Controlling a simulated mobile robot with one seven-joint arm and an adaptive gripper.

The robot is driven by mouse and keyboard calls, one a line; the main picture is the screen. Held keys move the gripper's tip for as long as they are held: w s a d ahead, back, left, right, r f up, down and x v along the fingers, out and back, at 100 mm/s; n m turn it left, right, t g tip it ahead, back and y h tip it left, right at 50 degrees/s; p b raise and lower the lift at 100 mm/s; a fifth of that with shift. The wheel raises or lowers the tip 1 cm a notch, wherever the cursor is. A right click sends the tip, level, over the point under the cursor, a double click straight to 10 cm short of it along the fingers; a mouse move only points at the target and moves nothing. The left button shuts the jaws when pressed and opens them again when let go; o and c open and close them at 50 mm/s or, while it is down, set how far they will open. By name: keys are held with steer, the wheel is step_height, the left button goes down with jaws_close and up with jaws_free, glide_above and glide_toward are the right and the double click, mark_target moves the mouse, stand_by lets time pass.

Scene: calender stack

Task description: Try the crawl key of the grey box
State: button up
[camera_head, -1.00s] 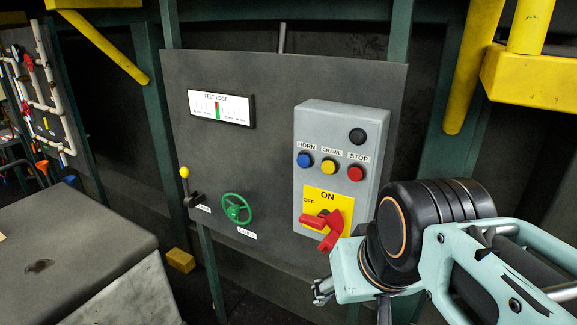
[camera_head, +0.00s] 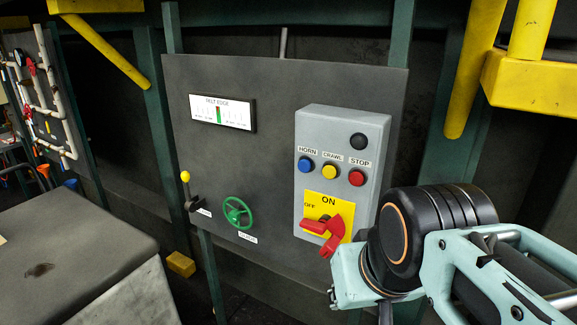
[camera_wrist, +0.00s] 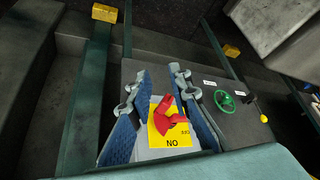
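The grey box (camera_head: 345,125) is on a dark upright panel in the head view. Its yellow crawl key (camera_head: 329,172) sits under the CRAWL label, between the blue horn key (camera_head: 305,164) and the red stop key (camera_head: 356,178). Below is a yellow ON/OFF plate (camera_head: 314,203) with a red rotary handle (camera_head: 325,233). In the wrist view my gripper (camera_wrist: 159,75) is open, its two blue-padded fingers apart. The yellow plate (camera_wrist: 176,140) and red handle (camera_wrist: 165,115) show upside down between them; contact is unclear. The crawl key is not visible there. In the head view my wrist hides most of the fingers.
The panel also carries a belt edge gauge (camera_head: 221,112), a green handwheel (camera_head: 237,212) and a yellow-knobbed lever (camera_head: 187,190). A grey block (camera_head: 75,240) stands at left. Yellow beams (camera_head: 464,85) hang at upper right. Space before the panel's middle looks clear.

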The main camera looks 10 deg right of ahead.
jaws_close()
stand_by(0.6)
stand_by(0.5)
